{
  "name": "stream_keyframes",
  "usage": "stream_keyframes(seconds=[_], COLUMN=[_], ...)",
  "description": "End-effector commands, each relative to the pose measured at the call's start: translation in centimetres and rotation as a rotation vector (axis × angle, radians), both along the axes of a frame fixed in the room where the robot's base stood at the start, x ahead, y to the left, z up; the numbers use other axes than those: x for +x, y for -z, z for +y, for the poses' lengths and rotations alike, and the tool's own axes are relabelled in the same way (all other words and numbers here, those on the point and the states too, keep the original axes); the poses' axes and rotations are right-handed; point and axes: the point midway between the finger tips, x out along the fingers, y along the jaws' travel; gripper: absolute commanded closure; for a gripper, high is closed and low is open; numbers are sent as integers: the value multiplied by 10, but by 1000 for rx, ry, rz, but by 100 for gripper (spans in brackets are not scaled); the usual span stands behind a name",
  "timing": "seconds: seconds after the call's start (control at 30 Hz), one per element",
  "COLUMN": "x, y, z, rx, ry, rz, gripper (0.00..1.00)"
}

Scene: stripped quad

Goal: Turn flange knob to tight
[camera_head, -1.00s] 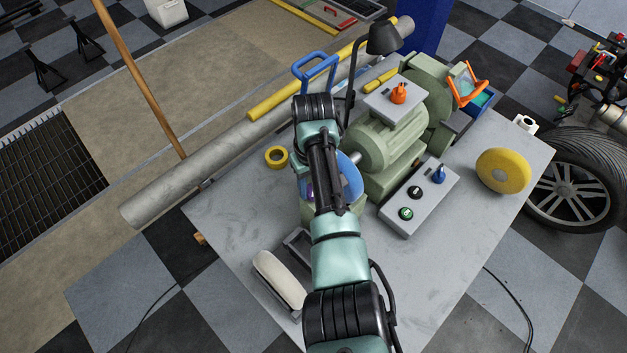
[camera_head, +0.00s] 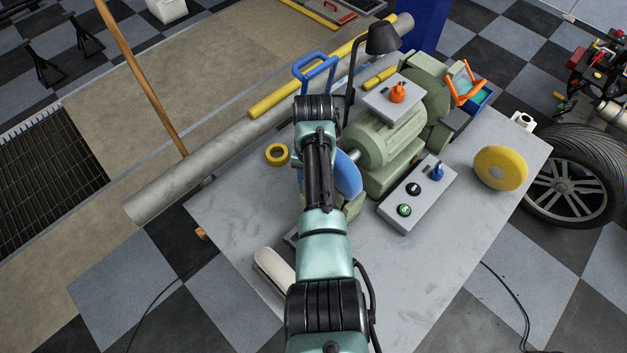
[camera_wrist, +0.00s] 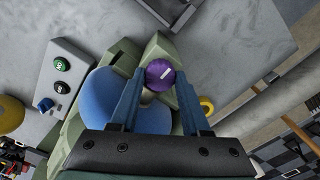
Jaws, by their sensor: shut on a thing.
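The flange knob (camera_wrist: 158,72) is round and purple with a short white mark across its face, seen in the wrist view. My gripper (camera_wrist: 160,79) has its two blue fingers on either side of the knob and is shut on it. The white mark slants in the picture. The knob sits beside the blue wheel (camera_wrist: 112,98) of the green grinder (camera_wrist: 155,48). In the head view my arm hides the knob and the fingertips. The blue wheel (camera_head: 347,175) shows there just right of my arm. I see no label for tight.
A grey control box (camera_head: 417,197) with buttons and a blue knob (camera_head: 437,172) stands right of the arm. An orange knob (camera_head: 397,92) tops the grinder.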

Motion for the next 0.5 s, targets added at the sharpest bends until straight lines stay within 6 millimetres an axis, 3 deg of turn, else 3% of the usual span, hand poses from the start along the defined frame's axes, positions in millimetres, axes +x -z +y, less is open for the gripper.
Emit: stream_keyframes(seconds=[0.47, 0.5], x=[1, 1], y=[-1, -1], z=[0, 0], rx=[0, 0], ry=[16, 16], rz=[-4, -4], gripper=[100, 50])
